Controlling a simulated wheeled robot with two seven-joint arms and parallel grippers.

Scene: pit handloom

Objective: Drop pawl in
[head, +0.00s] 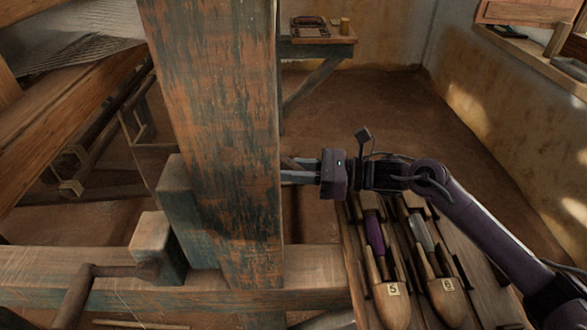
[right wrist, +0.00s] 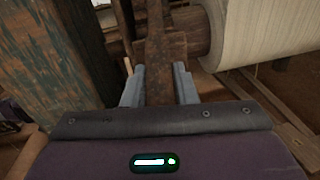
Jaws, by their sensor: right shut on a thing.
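My right gripper (head: 292,175) reaches in from the right, level, beside the tall post (head: 215,120). In the right wrist view its grey fingers (right wrist: 159,82) are closed on the sides of a rusty brown bar, which looks like the pawl (right wrist: 156,52). The bar points away from the gripper, its far end near the end of a cloth-wound roller (right wrist: 255,38). I cannot tell whether they touch. In the head view only a small brown piece shows by the fingers; the post hides what lies beyond. My left gripper is not in view.
The post with peeling blue-green paint stands close to my gripper's left. Below my right arm, a wooden tray (head: 484,298) holds shuttles labelled 5 (head: 394,306) and 6 (head: 449,304). A small table (head: 322,47) stands behind. Open floor (head: 400,105) lies beyond the arm.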

